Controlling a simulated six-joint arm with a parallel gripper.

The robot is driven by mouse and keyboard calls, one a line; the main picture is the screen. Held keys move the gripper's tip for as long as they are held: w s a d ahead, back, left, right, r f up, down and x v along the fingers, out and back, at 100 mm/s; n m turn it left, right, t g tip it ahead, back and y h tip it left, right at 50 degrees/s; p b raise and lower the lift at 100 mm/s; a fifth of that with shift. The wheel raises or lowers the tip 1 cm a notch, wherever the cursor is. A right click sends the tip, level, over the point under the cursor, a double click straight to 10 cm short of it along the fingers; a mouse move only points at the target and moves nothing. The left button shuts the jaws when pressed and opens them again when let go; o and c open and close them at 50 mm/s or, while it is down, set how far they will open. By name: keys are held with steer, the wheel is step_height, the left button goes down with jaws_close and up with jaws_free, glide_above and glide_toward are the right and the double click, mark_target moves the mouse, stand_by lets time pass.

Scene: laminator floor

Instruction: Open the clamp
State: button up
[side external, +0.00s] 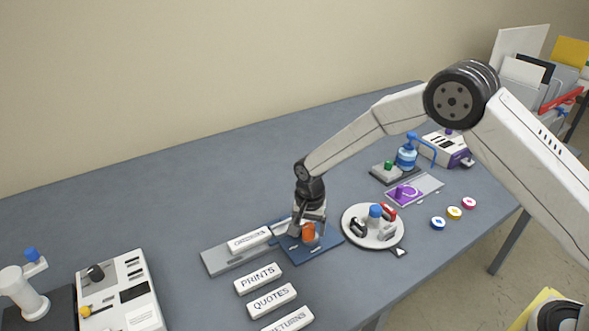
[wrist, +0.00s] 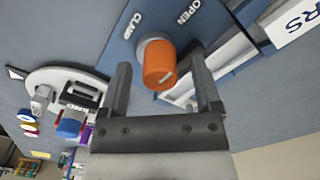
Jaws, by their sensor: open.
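The clamp control is an orange knob (wrist: 157,66) on a blue plate (wrist: 140,18). The plate carries the words CLAMP and OPEN at its upper part in the wrist view, and a white mark on the knob points between them and the fingers. In the side view the knob (side external: 309,232) stands on the blue plate (side external: 325,246), partly behind my gripper. My gripper (wrist: 163,85) is open, its two fingers on either side of the knob; I cannot tell whether they touch it. It also shows in the side view (side external: 307,218), pointing down over the plate.
A grey rail with a white labelled block (side external: 250,240) lies left of the plate. A round white turntable (side external: 356,238) with small parts stands close on the right. Label blocks PRINTS (side external: 258,279), QUOTES (side external: 271,299) and RETURNS lie in front. The blue-grey table behind is clear.

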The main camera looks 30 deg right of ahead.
mark_target(311, 226)
steer(key=shift+r, duration=0.15)
steer(key=shift+r, duration=3.75)
steer(key=shift+s+d+r, duration=0.1)
steer(key=shift+s+d+r, duration=0.1)
steer(key=shift+d, duration=0.05)
steer(key=s+d+r+n+t, duration=0.1)
steer(key=s+d+n, duration=0.3)
steer(key=s, duration=0.7)
steer(key=s+d+r+n+t, duration=0.1)
steer(key=s+d+r+n, duration=0.3)
steer(key=s+d, duration=0.4)
steer(key=shift+s+n+t, duration=0.3)
steer(key=shift+s+n, duration=0.3)
steer(key=shift+s, duration=1.05)
